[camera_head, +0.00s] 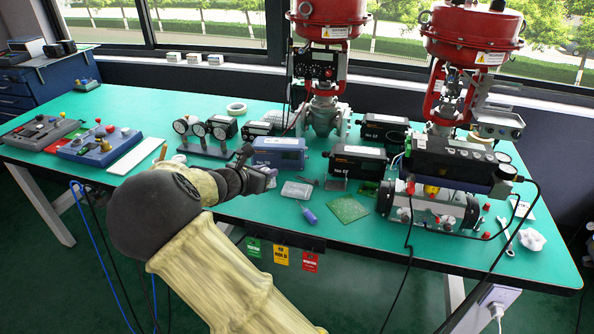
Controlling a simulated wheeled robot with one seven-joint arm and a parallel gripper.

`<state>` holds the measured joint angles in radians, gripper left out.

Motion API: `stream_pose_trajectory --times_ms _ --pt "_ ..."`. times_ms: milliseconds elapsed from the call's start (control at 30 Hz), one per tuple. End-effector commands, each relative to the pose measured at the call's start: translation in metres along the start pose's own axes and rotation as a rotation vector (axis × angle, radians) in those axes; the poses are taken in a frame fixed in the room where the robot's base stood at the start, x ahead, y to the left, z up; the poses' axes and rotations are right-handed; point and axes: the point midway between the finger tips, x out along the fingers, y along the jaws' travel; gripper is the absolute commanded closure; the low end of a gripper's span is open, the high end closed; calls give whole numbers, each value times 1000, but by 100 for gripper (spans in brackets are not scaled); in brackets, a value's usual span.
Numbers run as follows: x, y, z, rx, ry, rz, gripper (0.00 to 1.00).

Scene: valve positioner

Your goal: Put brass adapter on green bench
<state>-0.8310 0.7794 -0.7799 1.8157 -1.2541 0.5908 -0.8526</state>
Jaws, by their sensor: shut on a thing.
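The green bench (110,100) spans the middle of the camera_head view. My arm reaches up from the bottom, and my gripper (268,174) is above the bench's front part, in front of a blue-grey device box (279,152). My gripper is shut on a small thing. Its shape and colour are too small and too covered by the fingers to make out. I cannot pick out a brass adapter for sure anywhere in view.
Right of my gripper lie a clear case (297,189), a purple bottle (308,214) and a green circuit board (348,208). A black positioner box (357,161) stands behind them. Gauges (199,130) and a white plate (136,155) are to the left. Two red valve actuators rise at the back.

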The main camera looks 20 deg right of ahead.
Motion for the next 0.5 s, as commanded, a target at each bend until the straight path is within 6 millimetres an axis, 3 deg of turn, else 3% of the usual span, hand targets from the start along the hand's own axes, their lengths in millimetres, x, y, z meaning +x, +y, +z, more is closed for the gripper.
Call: stream_pose_trajectory --times_ms 233,500 --pt "18 0 -43 -4 -1 -2 98" --pt "20 0 -49 1 0 -1 98"
